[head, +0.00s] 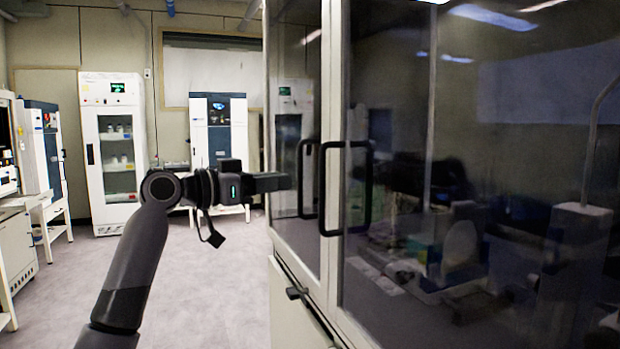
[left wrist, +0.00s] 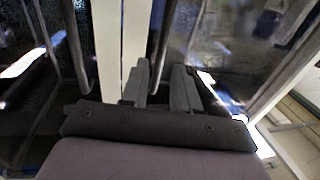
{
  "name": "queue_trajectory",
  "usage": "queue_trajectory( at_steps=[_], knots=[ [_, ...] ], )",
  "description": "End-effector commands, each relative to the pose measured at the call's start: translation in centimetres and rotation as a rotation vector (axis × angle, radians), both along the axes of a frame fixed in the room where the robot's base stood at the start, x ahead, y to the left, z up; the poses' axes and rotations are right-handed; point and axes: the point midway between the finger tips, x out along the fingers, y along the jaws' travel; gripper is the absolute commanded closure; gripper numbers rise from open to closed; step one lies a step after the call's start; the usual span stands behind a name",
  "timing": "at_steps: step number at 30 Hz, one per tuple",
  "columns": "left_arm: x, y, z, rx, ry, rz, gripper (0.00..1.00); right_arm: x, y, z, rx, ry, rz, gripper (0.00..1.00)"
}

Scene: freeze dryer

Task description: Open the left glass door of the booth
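The booth's left glass door (head: 290,95) looks closed, with a dark vertical bar handle (head: 301,190) near its right edge. My left gripper (head: 284,182) points right at this handle, its fingertips just left of it at mid-height. In the left wrist view my left gripper (left wrist: 160,88) is open, with a gap between its two fingers. A dark handle bar (left wrist: 165,40) runs down toward that gap; whether it lies between the fingertips I cannot tell. My right gripper is not in view.
The right glass door (head: 395,120) has its own dark handle (head: 366,185) close by. A lower cabinet with a small dark latch (head: 297,293) is below the left door. White cabinets (head: 111,150) stand at the back. The floor (head: 215,290) left of the booth is clear.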

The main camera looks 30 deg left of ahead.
Motion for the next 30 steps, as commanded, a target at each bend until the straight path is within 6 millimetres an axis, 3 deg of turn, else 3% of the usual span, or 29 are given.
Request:
queue_trajectory(
  at_steps=[12, 23, 26, 30],
  knots=[
    [4.9, -3.0, 0.1, -0.001, 0.002, -0.002, 0.7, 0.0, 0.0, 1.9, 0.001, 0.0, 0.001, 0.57],
    [5.3, -3.2, -0.1, 0.001, 0.0, 0.001, 0.7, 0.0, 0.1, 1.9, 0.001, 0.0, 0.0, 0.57],
    [5.3, -3.2, -0.1, 0.001, 0.0, 0.0, 0.99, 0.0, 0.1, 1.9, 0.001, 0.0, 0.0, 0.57],
    [5.3, -3.2, -0.1, 0.001, 0.0, 0.0, 1.0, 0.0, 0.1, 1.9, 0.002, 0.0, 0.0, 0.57]
  ],
)
